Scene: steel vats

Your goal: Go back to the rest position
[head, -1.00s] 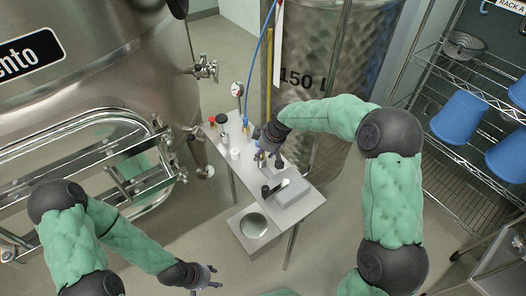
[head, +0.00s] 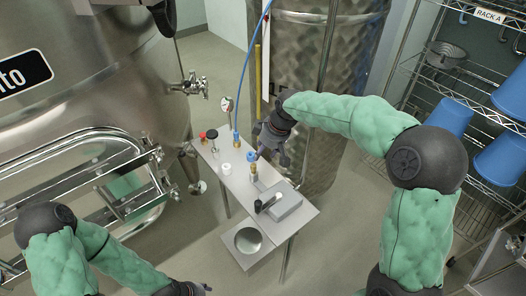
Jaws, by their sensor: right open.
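My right gripper (head: 270,153) is at the end of the green padded arm that reaches in from the right. It is above the far right part of the small steel table (head: 228,180), close to a blue-topped brass fitting (head: 252,163). The gripper is open, and I see nothing held between its fingers. My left gripper (head: 206,288) is only partly in view at the bottom edge, low and left of the table. Its fingers are mostly cut off, so its opening does not show.
A grey block with a black-and-white handle (head: 283,205) sits on the table. A round dish (head: 248,240) lies on the lower shelf. A large steel vat (head: 110,80) stands left, another vat (head: 296,75) behind. A wire rack (head: 465,90) with blue buckets (head: 447,117) is right.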

